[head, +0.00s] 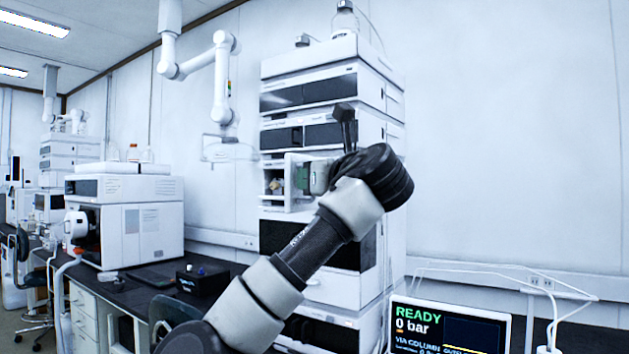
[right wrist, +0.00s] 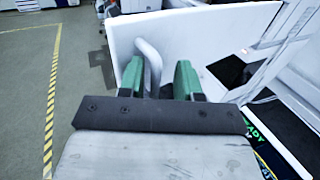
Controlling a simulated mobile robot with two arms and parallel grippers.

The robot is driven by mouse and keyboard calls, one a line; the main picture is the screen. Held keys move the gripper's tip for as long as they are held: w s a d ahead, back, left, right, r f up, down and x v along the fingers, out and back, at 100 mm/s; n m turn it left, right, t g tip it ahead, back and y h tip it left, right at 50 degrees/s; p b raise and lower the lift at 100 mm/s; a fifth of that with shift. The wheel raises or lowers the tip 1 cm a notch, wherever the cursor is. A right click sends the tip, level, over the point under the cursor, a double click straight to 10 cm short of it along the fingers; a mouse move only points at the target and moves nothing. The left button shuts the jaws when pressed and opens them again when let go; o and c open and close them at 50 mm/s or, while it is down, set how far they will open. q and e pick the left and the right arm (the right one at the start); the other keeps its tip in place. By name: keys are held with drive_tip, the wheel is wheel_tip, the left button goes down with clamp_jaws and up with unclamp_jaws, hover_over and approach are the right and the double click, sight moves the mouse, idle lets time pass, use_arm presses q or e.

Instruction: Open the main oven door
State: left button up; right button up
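The tall white instrument stack (head: 283,230) stands at the centre of the head view. It has a small recess (head: 274,183) at mid-height with small parts inside. My right gripper (head: 305,178) is at that level, partly hidden by its own wrist. In the right wrist view, its green fingers (right wrist: 160,80) are apart, with a grey curved handle (right wrist: 150,62) between them, closer to the left finger. A gap shows on the right side. The handle stands on a white panel (right wrist: 205,42); I cannot tell whether this door is ajar. My left gripper is not in view.
A screen reading READY, 0 bar (head: 450,325) stands at the lower right, near my arm. A white instrument (head: 140,220) and a black box (head: 203,279) are on the dark bench at left. Open floor with yellow-black tape (right wrist: 55,95) shows in the wrist view.

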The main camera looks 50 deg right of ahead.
drive_tip(key=shift+a, duration=0.15)
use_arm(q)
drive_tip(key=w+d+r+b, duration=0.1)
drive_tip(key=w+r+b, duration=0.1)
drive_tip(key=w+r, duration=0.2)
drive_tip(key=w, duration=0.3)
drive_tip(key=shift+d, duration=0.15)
use_arm(e)
drive_tip(key=v, duration=1)
drive_tip(key=shift+s+a, duration=0.15)
drive_tip(key=shift+s, duration=0.2)
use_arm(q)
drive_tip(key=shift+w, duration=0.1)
